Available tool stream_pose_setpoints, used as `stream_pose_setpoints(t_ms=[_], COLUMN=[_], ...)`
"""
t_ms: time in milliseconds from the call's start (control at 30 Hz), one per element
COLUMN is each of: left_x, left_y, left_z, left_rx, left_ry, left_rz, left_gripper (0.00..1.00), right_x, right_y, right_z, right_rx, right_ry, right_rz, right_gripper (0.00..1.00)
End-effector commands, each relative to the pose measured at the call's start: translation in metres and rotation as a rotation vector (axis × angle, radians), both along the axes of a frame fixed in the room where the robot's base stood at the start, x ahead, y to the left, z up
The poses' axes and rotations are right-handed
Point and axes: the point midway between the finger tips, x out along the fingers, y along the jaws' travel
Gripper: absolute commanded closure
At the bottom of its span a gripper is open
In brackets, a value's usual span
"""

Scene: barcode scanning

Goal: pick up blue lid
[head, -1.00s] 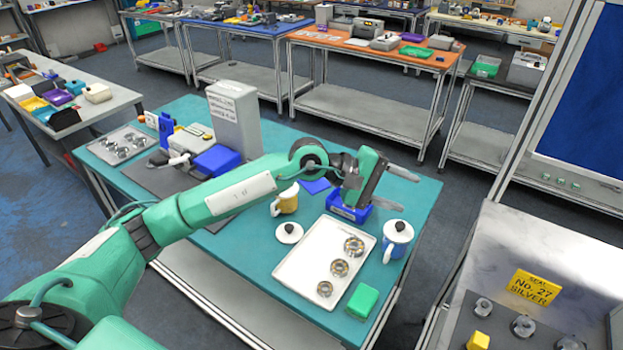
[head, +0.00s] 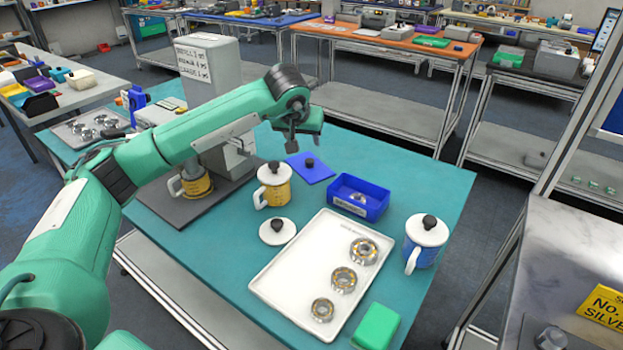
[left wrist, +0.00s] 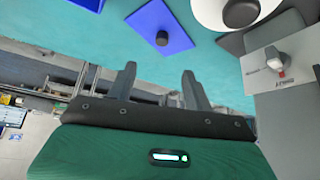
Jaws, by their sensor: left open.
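The blue lid (head: 310,167) is a flat square plate with a black knob. It lies on the teal table behind the yellow mug and left of the blue bin. It also shows near the top of the left wrist view (left wrist: 176,38), knob facing me. My left gripper (head: 298,144) is open and points down, above and slightly left of the lid. Its two fingers (left wrist: 159,70) are apart and empty in the left wrist view, and the lid lies beyond their tips. My right gripper is not in view.
A blue bin (head: 372,208) holds a metal part. A yellow mug (head: 279,193) and a blue mug (head: 421,254) wear white lids. A loose white lid (head: 268,236) lies by a white tray (head: 275,285) with bearings. A grey machine (head: 205,75) stands left; a green block (head: 377,328) is in front.

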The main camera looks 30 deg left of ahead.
Motion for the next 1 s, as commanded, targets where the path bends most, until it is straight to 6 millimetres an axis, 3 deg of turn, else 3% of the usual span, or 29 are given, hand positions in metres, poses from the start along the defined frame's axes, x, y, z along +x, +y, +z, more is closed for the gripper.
stream_pose_setpoints(t_ms=[33,267,600,867,1000], left_x=[0.0,0.006,0.039,0.049,0.06], left_y=[0.001,0.004,0.012,0.015,0.019], left_z=[-0.009,-0.02,-0.072,-0.087,-0.1], left_rx=[0.003,0.007,0.006,0.005,0.005], left_ry=[-0.001,0.003,0.002,0.001,0.003], left_rz=[0.002,0.003,0.003,0.003,0.004], left_gripper=[0.48,0.48,0.48,0.48,0.48], right_x=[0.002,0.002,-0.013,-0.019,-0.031], right_y=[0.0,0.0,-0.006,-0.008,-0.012], right_z=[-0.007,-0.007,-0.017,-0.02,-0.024], right_rx=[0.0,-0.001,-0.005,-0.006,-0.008], right_ry=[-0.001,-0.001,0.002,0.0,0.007], right_rz=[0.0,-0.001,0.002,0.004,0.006], right_gripper=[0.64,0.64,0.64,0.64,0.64])
